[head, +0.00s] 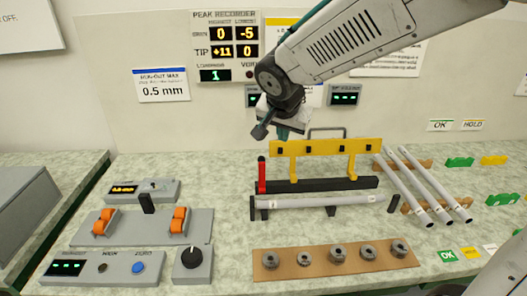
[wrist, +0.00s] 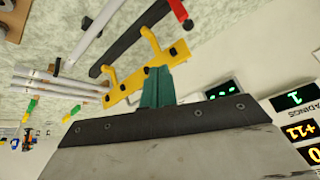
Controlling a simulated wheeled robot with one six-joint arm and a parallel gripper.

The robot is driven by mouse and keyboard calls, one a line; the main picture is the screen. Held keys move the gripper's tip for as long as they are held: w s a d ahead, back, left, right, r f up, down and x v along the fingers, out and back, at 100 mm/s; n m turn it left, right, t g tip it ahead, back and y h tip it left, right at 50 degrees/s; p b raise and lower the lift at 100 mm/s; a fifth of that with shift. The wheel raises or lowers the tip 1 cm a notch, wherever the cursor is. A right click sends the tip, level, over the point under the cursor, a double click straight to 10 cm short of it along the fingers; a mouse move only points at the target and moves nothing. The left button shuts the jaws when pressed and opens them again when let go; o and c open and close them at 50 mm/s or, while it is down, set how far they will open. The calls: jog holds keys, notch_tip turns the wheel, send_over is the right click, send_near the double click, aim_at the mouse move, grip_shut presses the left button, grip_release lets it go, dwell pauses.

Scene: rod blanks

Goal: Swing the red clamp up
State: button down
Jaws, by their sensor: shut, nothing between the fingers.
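The red clamp (head: 262,175) stands upright at the left end of a long black base (head: 330,184) in the head view. A yellow bar (head: 325,147) on yellow posts rises from that base, and the bar also shows in the wrist view (wrist: 148,75). My gripper (head: 262,130) is above the clamp and the left end of the yellow bar, apart from the clamp. Its teal fingers (wrist: 157,85) are shut and empty.
A grey rod (head: 310,202) lies on supports in front of the base. Several loose rods (head: 425,185) rest on wooden racks at right. A wooden strip (head: 335,262) holds several round pieces in front.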

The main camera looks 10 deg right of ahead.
jog(key=s+d+m+y, duration=0.1)
jog(key=m, duration=0.1)
jog(key=m+t+y, duration=0.1)
jog(key=m+y, duration=0.2)
jog(key=m, duration=0.3)
send_near(262, 158)
jog(key=x, duration=0.5)
jog(key=shift+s+f, duration=0.2)
jog(key=shift+w+f, duration=0.25)
jog(key=shift+w, duration=0.2)
jog(key=shift+a, duration=0.15)
